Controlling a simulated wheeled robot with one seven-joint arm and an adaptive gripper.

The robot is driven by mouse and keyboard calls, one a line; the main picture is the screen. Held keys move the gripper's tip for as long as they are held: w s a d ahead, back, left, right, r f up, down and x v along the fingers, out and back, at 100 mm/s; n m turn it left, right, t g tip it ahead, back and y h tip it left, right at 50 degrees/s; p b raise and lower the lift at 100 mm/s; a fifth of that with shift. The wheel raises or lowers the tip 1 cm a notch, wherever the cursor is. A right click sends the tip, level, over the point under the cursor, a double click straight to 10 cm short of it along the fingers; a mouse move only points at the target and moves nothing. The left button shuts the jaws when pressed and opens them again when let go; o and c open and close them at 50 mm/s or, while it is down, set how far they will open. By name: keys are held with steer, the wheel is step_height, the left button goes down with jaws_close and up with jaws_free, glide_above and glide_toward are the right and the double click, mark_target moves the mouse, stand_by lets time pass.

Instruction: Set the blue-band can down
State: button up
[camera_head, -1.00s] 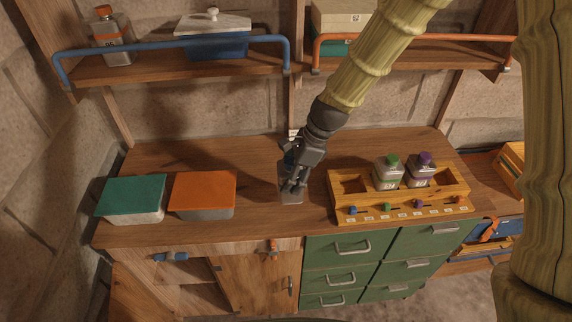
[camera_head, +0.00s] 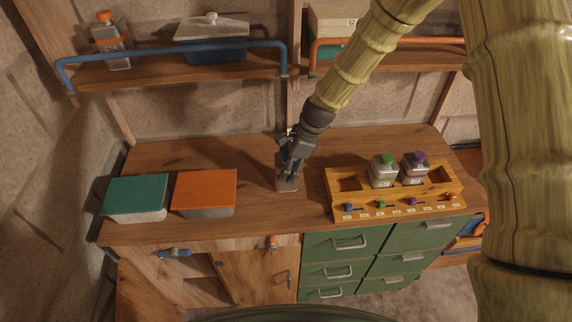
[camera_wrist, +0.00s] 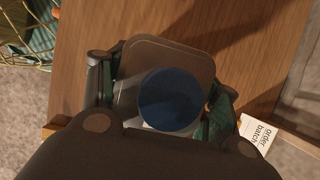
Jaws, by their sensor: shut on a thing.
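The grey can with a blue cap is in my gripper (camera_head: 289,164), left of the wooden rack (camera_head: 400,204) in the head view. The can's grey lower body (camera_head: 287,185) shows below the fingers, at or just above the bench top; I cannot tell whether it touches. In the wrist view the blue cap (camera_wrist: 170,100) and grey shoulder (camera_wrist: 172,55) sit between the fingers. My gripper is shut on the can, which looks roughly upright. Its blue band is hidden or not distinct.
The rack holds a green-capped can (camera_head: 382,172) and a purple-capped can (camera_head: 414,169); its left and right slots look empty. Green-lidded (camera_head: 137,194) and orange-lidded (camera_head: 205,189) boxes stand left. A label card (camera_wrist: 258,132) shows in the wrist view. Bench around the can is clear.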

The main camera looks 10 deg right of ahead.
steer(key=shift+f, duration=0.15)
steer(key=o, duration=1.5)
steer(key=shift+f, duration=0.1)
steer(key=shift+c, duration=0.2)
